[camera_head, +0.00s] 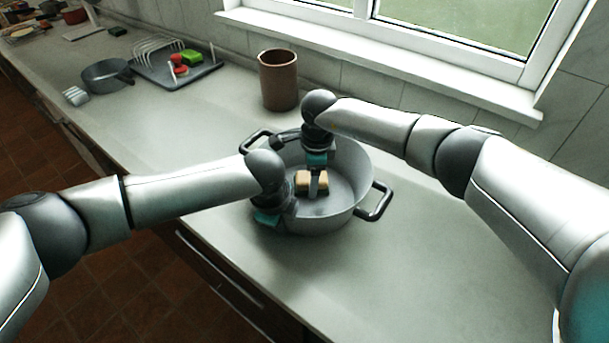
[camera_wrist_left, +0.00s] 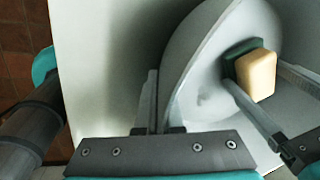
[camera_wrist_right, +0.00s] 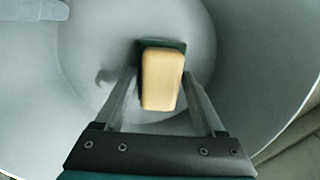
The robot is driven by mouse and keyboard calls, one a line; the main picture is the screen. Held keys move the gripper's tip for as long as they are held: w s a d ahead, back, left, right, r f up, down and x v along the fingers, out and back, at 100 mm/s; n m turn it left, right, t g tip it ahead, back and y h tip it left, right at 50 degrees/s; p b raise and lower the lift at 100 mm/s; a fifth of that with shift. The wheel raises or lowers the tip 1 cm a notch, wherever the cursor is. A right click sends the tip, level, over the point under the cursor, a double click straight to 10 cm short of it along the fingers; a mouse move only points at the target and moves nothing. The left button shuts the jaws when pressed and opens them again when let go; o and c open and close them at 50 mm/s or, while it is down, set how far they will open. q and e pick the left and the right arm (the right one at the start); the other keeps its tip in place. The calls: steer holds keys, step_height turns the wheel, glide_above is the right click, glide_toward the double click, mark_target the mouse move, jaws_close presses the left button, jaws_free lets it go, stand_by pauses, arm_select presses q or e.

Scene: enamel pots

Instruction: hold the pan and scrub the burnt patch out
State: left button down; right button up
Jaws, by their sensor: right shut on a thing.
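The grey pan (camera_head: 345,165) with black side handles stands on the counter. A beige sponge (camera_head: 305,182) with a dark green pad is inside it; it also shows in the right wrist view (camera_wrist_right: 163,80) and the left wrist view (camera_wrist_left: 258,74). My right gripper (camera_wrist_right: 162,90) is shut on the sponge, low over the pan floor. My left gripper (camera_wrist_left: 158,90) is at the pan's near left wall, its fingers close together on the rim. A faint dark smear (camera_wrist_right: 106,76) shows on the pan floor left of the sponge; the sponge may hide more.
A brown crock (camera_head: 278,82) stands behind the pan near the window wall. A dish rack tray (camera_head: 165,75) and a smaller dark pan (camera_head: 105,76) are farther left. The counter right of the pan is clear. The counter's front edge runs close to the pan.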

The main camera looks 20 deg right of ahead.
steer(key=shift+s+d, duration=1.05)
steer(key=shift+s, duration=0.25)
steer(key=shift+s+d, duration=1.05)
steer(key=shift+s, duration=0.25)
steer(key=shift+f, duration=0.1)
steer(key=shift+w+a+f, duration=0.1)
steer(key=shift+w+a, duration=1.15)
steer(key=shift+w, duration=0.25)
steer(key=shift+w+a, duration=1.45)
steer(key=shift+w, duration=0.25)
steer(key=shift+r, duration=0.3)
step_height(320, 180, up, 13)
steer(key=shift+d+f, duration=0.1)
steer(key=shift+d, duration=0.05)
